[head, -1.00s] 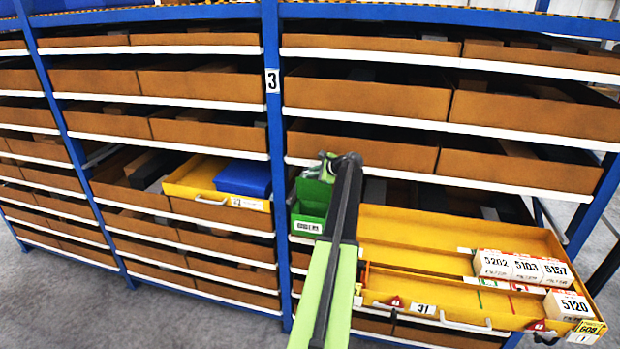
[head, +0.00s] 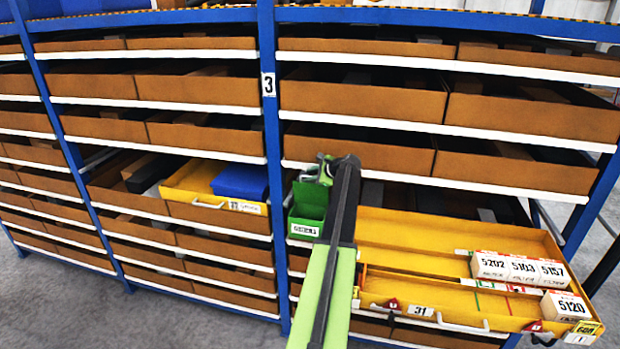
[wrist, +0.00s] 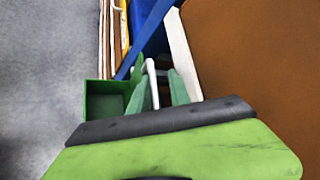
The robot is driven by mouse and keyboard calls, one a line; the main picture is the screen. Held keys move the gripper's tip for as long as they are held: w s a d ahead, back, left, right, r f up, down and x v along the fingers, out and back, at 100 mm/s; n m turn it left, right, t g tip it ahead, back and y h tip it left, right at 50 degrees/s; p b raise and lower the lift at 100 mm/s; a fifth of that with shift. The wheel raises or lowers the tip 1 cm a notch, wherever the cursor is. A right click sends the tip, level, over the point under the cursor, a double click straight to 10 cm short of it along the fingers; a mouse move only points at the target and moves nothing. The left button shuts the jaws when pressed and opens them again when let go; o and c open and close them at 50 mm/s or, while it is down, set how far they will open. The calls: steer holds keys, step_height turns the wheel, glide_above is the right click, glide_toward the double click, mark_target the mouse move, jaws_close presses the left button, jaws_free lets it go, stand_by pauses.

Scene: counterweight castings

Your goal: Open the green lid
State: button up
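A green bin (head: 306,212) stands on the shelf just right of the blue post, partly hidden behind my arm. In the wrist view the green bin (wrist: 104,100) is left of my gripper, with its hollow inside showing. A thin upright green piece, perhaps the lid (wrist: 137,70), rises at its right edge; I cannot tell how far the lid is open. My gripper (wrist: 160,88) has its two fingers apart, close beside that piece. A pale bar shows between the fingers; I cannot tell if they touch it. In the head view my gripper (head: 320,170) is at the bin's upper right.
A pulled-out yellow drawer (head: 430,240) with white boxes (head: 520,268) lies right of my arm. A yellow tray (head: 198,180) with a blue bin (head: 240,182) is left of the blue post (head: 272,150). Brown bins fill the shelves.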

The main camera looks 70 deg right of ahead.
steer(key=p+v, duration=0.6)
steer(key=v, duration=0.6)
